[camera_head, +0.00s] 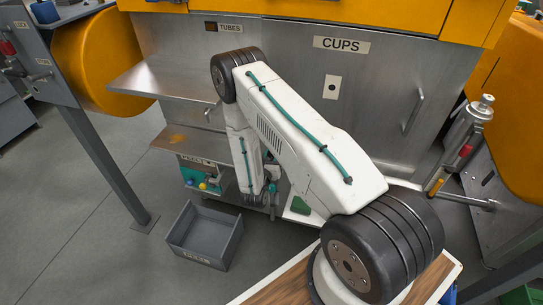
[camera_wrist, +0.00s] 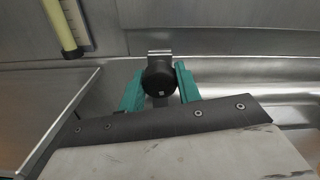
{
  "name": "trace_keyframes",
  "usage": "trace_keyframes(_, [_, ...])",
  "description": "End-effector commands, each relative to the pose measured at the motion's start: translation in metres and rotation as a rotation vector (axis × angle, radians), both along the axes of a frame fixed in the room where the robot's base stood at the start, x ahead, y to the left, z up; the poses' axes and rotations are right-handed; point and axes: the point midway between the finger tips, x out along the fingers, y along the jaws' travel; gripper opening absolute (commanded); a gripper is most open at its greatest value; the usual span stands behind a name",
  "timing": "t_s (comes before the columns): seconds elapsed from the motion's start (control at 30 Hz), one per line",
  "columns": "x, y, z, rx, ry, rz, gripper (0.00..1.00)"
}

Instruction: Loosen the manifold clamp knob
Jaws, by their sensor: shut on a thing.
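In the wrist view a round black knob (camera_wrist: 160,77) sits on a metal bracket (camera_wrist: 159,54) against the steel wall. My gripper (camera_wrist: 160,88) has its two teal fingers on either side of the knob, and it is shut on it. The knob's lower edge comes close to the dark plate of my gripper. In the head view my white arm reaches down in front of the machine, and my gripper (camera_head: 262,197) is low by the panel. The knob is hidden there.
A grey crate (camera_head: 203,235) stands on the floor to the left of my gripper. A steel shelf (camera_head: 172,88) juts out above it. In the wrist view a yellowish tube (camera_wrist: 61,27) is at upper left and a metal panel (camera_wrist: 60,112) at left. Open floor lies left.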

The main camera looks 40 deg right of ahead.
Motion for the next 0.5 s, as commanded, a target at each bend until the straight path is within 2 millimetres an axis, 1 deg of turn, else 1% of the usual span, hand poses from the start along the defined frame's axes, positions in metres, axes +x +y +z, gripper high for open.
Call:
trace_keyframes(0.1, [-0.0011, -0.0007, -0.0002, -0.071, 0.092, -0.002, 0.11])
trace_keyframes(0.2, [-0.0012, -0.0008, -0.0003, -0.111, 0.142, -0.003, 0.11])
trace_keyframes(0.5, [-0.0014, -0.0013, -0.0003, -0.126, 0.164, -0.003, 0.11])
